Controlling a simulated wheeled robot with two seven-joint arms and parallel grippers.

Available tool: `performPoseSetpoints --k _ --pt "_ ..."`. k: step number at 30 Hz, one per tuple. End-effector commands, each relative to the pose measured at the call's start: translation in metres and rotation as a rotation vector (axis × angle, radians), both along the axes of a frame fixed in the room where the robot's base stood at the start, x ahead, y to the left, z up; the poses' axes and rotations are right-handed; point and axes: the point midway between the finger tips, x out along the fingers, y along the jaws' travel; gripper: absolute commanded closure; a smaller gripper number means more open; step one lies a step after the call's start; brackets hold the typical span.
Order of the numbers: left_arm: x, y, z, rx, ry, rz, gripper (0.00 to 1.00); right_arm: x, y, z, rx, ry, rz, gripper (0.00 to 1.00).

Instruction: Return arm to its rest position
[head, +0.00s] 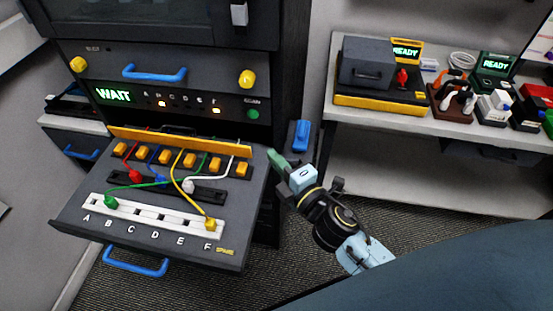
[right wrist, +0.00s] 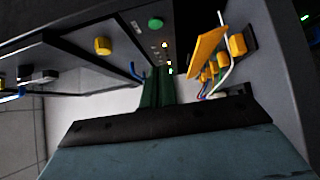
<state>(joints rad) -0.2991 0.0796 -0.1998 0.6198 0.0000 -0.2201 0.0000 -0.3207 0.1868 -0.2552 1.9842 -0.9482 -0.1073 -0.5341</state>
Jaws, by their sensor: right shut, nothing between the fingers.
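My right gripper (head: 276,158) is at the right edge of the pulled-out drawer (head: 255,205), its arm coming from the lower right. Its green fingers are shut and empty; they also show in the right wrist view (right wrist: 158,92), pointing toward the cabinet front. The drawer holds red, blue, green, yellow and white cables. The green plug (head: 111,203) sits near the left end of the white lettered strip (head: 150,214), the yellow plug (head: 210,224) near the right end. Red and white plugs sit on the black strip behind. My left gripper is out of view.
The cabinet panel shows a green WAIT display (head: 113,95) and a green button (head: 253,114). A blue handle (head: 301,135) stands just right of the drawer. A grey bench (head: 440,128) at the right carries several devices. Carpet lies between drawer and bench.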

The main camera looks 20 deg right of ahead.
Motion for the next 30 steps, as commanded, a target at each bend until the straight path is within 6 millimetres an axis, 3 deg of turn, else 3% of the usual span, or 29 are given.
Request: performPoseSetpoints --k 11,14,17,20,23,26,30 --pt "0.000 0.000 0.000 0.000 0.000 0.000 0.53 0.000 0.000 0.000 0.001 0.001 0.000 1.00" --pt "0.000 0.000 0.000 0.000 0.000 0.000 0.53 0.000 -0.001 -0.012 0.019 0.031 -0.004 1.00" --pt "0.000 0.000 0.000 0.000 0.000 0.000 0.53 -0.001 -0.006 -0.051 0.077 0.128 -0.024 1.00" --pt "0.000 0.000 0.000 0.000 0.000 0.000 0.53 -0.011 -0.015 -0.116 0.180 0.292 -0.070 1.00" --pt "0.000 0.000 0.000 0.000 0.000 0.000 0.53 -0.034 -0.026 -0.189 0.306 0.481 -0.147 1.00" --pt "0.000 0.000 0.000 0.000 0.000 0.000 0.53 -0.067 -0.038 -0.257 0.430 0.661 -0.247 1.00" --pt "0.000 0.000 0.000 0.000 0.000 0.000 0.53 -0.133 -0.055 -0.342 0.596 0.895 -0.428 1.00"
